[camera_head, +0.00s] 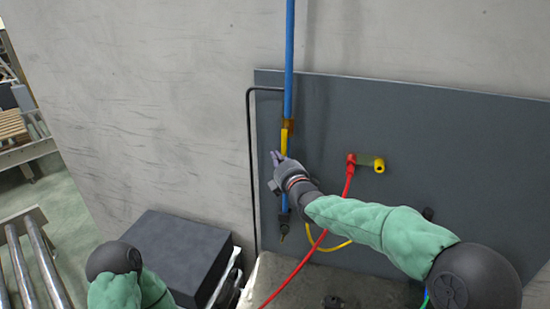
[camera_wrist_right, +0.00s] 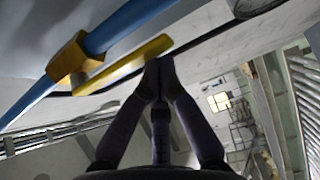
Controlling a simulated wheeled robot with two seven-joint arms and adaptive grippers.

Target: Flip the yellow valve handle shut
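The yellow valve handle (camera_head: 284,142) hangs down along the vertical blue pipe (camera_head: 289,60), below the brass-coloured valve body (camera_head: 289,125). In the right wrist view the yellow handle (camera_wrist_right: 125,64) runs out from the valve body (camera_wrist_right: 68,60), roughly along the blue pipe (camera_wrist_right: 120,28). My right gripper (camera_head: 278,157) is at the handle's free end. In the wrist view the right gripper's fingertips (camera_wrist_right: 158,66) are together, with nothing seen between them, close to the handle's tip. I cannot tell whether they touch it. My left gripper is out of view.
A dark panel (camera_head: 450,150) on the wall carries red and yellow plugs (camera_head: 351,160) with a red cable (camera_head: 318,245) hanging down. A thin black pipe (camera_head: 250,170) runs left of the blue pipe. A dark box (camera_head: 175,255) stands lower left, beside a roller conveyor (camera_head: 35,260).

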